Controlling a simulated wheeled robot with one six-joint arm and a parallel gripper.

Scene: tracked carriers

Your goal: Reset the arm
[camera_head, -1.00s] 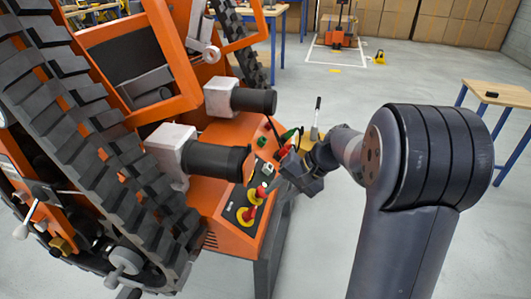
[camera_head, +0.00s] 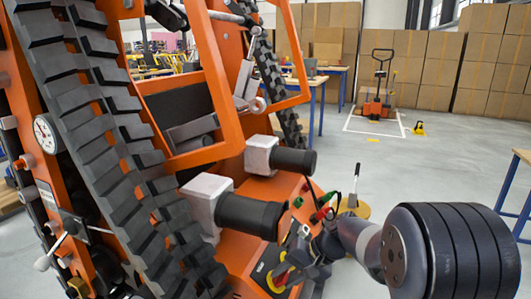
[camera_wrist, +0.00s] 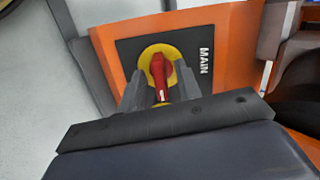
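My gripper (camera_wrist: 159,84) shows in the wrist view with its two dark fingers apart. A red rotary switch (camera_wrist: 159,70) on a yellow disc stands between the fingertips. Its plate (camera_wrist: 198,88) is black, reads "MAIN" and lies on an orange panel (camera_wrist: 225,20). The handle's white mark points down in the picture. I cannot tell whether a finger touches the handle. In the head view my gripper (camera_head: 294,256) is close over the orange carrier's control panel, and the arm partly hides the panel.
The tracked carrier's rubber track (camera_head: 95,130) and dark cylinders (camera_head: 250,214) stand left of my arm. A pallet truck (camera_head: 376,100) stands in a white-marked floor area at the back. Floor to the right is mostly clear.

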